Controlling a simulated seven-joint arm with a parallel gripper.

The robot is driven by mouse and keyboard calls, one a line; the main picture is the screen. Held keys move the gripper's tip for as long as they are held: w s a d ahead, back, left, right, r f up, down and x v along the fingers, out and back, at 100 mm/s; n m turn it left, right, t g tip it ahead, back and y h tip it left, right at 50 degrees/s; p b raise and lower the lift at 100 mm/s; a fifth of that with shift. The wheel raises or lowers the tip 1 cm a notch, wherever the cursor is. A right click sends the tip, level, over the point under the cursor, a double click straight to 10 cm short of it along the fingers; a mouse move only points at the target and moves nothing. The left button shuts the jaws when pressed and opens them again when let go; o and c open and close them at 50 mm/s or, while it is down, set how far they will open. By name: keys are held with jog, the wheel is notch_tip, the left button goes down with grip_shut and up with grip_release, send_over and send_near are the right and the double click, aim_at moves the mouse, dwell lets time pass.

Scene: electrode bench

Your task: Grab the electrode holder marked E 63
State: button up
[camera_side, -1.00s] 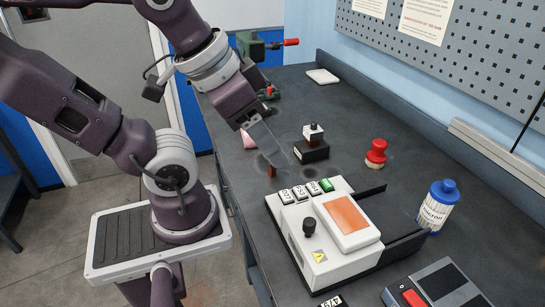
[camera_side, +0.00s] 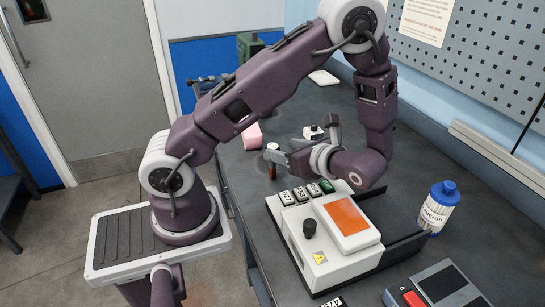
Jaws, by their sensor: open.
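No marking E 63 is readable. Several small marked blocks, white (camera_side: 300,194) and one green (camera_side: 326,187), stand in a row along the back edge of the white instrument (camera_side: 330,238); their letters are too small to read. A small upright piece with a white top and a reddish-brown lower part (camera_side: 271,170) stands on the bench left of the row. My gripper (camera_side: 277,156) is open, pointing left, with its fingers close to this piece; whether they straddle it or touch it I cannot tell. A white-topped block (camera_side: 313,132) is partly hidden behind my wrist.
A blue-capped white bottle (camera_side: 438,208) stands at the right. A dark device with a red part (camera_side: 413,298) lies at the front right. A pink block (camera_side: 253,133) lies behind my gripper.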

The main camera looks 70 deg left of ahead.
aim_at(272, 165)
jog(key=x, duration=0.5)
jog(key=shift+s+a+f, duration=0.15)
jog(key=shift+s+f, duration=0.25)
jog(key=shift+f, duration=0.15)
grip_shut()
